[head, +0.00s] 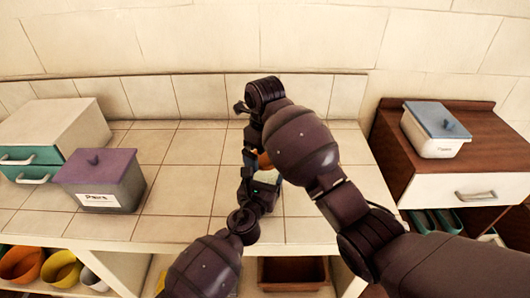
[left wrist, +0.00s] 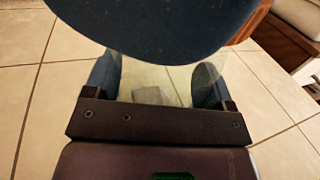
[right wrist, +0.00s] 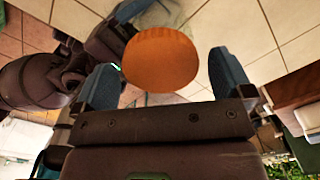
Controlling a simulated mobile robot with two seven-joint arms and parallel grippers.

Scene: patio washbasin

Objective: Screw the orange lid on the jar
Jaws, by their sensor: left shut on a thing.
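The orange lid (head: 264,160) is at the middle of the tiled counter, at the top of the pale, see-through jar (head: 266,177). The arms hide much of both; I cannot tell how far the lid is threaded. My left gripper (left wrist: 155,85) is shut on the jar, a finger on each side of its clear body. My right gripper (right wrist: 167,80) is open above the lid, which shows as a round orange disc (right wrist: 160,58) between its fingers, with a gap at the right finger. A blue finger of the right gripper fills the top of the left wrist view.
A grey box with a purple lid (head: 101,182) and a teal-drawered cabinet (head: 60,132) stand at left. A brown cabinet (head: 450,165) with a blue-lidded box (head: 434,130) stands at right. Colored pots (head: 60,268) sit below.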

